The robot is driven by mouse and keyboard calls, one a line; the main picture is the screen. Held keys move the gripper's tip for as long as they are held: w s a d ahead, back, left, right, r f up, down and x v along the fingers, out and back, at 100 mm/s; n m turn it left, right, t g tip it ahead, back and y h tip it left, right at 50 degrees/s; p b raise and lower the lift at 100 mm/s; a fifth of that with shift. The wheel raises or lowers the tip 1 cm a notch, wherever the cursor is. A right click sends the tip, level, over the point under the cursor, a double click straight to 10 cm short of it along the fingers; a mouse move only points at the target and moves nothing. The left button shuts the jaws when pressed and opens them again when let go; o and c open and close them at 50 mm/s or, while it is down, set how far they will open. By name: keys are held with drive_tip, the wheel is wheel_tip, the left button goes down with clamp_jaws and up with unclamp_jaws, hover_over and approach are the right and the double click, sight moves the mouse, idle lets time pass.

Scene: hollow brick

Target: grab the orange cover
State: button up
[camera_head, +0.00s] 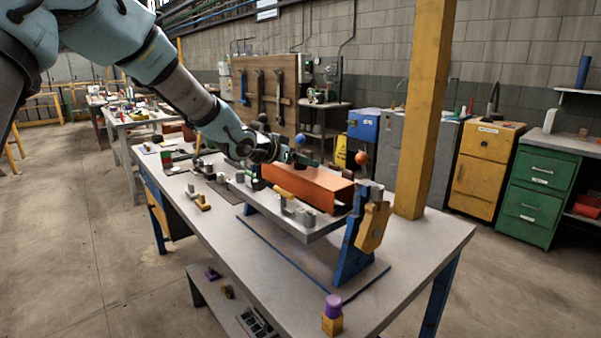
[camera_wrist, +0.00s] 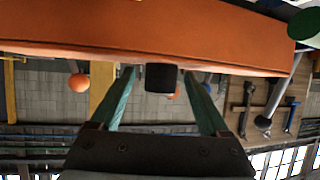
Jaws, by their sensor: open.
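The orange cover (camera_head: 310,186) is a long box-like piece lying on the raised grey fixture (camera_head: 306,232) on the workbench. In the wrist view the cover (camera_wrist: 150,30) fills the top of the upside-down picture. My gripper (camera_head: 306,160) is above the cover near its far side. In the wrist view my gripper (camera_wrist: 160,78) is open, with its two green fingers apart. A small black block (camera_wrist: 160,78) shows between the fingers at the cover's edge. I cannot tell whether the fingers touch it or the cover.
The fixture has blue legs (camera_head: 352,252) and a yellow part (camera_head: 372,227) at its near right. An orange ball (camera_head: 361,158) stands up beyond the cover. A purple-topped yellow piece (camera_head: 332,315) stands at the front. The bench's right part is clear.

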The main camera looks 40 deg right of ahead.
drive_tip(key=shift+d+f, duration=0.1)
clamp_jaws()
idle(0.7)
